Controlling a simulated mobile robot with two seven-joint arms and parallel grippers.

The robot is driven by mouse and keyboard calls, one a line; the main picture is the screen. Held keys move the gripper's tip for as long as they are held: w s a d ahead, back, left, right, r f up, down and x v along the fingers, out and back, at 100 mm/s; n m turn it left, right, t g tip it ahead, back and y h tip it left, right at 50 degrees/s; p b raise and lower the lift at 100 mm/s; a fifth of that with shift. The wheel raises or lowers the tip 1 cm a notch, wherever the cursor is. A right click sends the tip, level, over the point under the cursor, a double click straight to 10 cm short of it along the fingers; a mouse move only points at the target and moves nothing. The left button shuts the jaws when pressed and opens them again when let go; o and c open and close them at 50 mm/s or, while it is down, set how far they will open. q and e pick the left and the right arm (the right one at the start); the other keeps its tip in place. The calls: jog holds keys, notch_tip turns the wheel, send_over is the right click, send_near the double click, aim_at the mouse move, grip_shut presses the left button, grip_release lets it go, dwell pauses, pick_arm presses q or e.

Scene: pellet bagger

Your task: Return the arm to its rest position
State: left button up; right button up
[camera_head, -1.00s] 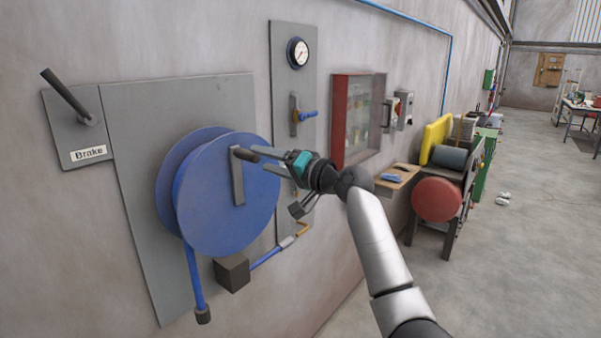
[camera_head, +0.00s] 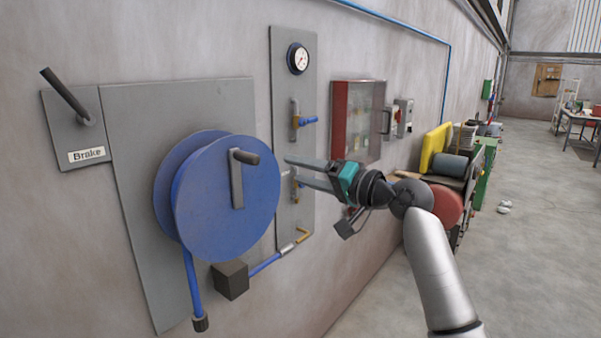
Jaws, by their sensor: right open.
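My right gripper (camera_head: 300,172) is open and empty, with its fingers pointing left. It is to the right of the blue hose reel (camera_head: 222,215) and clear of the reel's crank handle (camera_head: 240,175). My right arm (camera_head: 436,265) comes up from the lower right of the view. The crank's dark grip stands out from the reel's face near its top. My left gripper is out of view.
A grey panel (camera_head: 284,90) with a pressure gauge (camera_head: 298,58) and valves is behind my right gripper. A brake lever (camera_head: 66,97) is at the left. A red-framed cabinet (camera_head: 345,112) hangs beyond the gripper.

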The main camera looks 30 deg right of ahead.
jog(key=shift+f, duration=0.1)
notch_tip(320, 180, down, 17)
jog(key=w+d+m+g+h+b, duration=0.1)
jog(key=w+d+g+h+b, duration=0.1)
jog(key=w+h+b, duration=0.1)
jog(key=s+a+f+n+g+h+b, duration=0.1)
jog(key=s+f+g+b, duration=0.3)
jog(key=f, duration=1.4)
jog(key=s+a+f+g+h+b, duration=0.15)
jog(key=s+f, duration=0.35)
jog(key=f, duration=1.4)
jog(key=s+a+f+n+g+b, duration=0.2)
jog(key=s+a+f+g, duration=0.1)
jog(key=s+f, duration=1.05)
jog(key=s+a+f+n+g+b, duration=0.1)
jog(key=s+a+f+n, duration=0.1)
jog(key=s+f, duration=0.4)
jog(key=s+a+f+n+g+b, duration=0.2)
jog(key=s+a+f, duration=0.3)
jog(key=s, duration=0.9)
jog(key=s+a+f+n+g+b, duration=0.1)
jog(key=s+a+f+n+g, duration=0.1)
jog(key=s+f, duration=0.6)
jog(key=shift+s+a+f+n+h, duration=0.35)
jog(key=shift+s+a+n, duration=0.3)
jog(key=shift+s+n, duration=0.45)
